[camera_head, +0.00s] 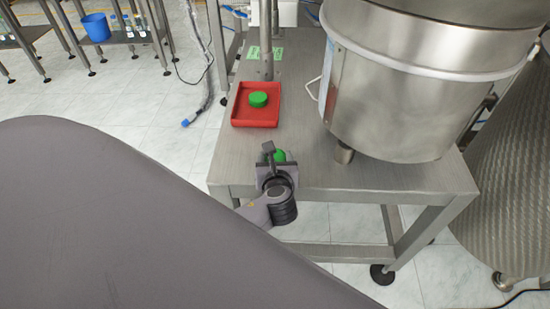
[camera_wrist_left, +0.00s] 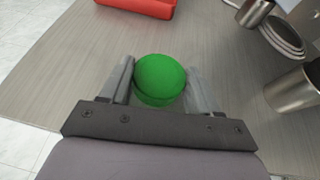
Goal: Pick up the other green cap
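One green cap (camera_head: 258,100) lies in a shallow red tray (camera_head: 238,121) on the metal table. Another green cap (camera_head: 279,156) is at my left gripper (camera_head: 272,155), near the table's front left edge. In the left wrist view this cap (camera_wrist_left: 160,80) sits between the two fingers of my left gripper (camera_wrist_left: 160,82), with a finger against each side. I cannot tell whether the cap is clear of the table top. The red tray (camera_wrist_left: 140,6) shows at the top of the left wrist view. My right gripper is not in view.
A large steel drum (camera_head: 390,90) stands on the table (camera_head: 330,172) to the right of the tray. A metal post (camera_head: 265,40) rises behind the tray. The table top between the gripper and the tray is clear. A blue bucket (camera_head: 97,27) stands far left.

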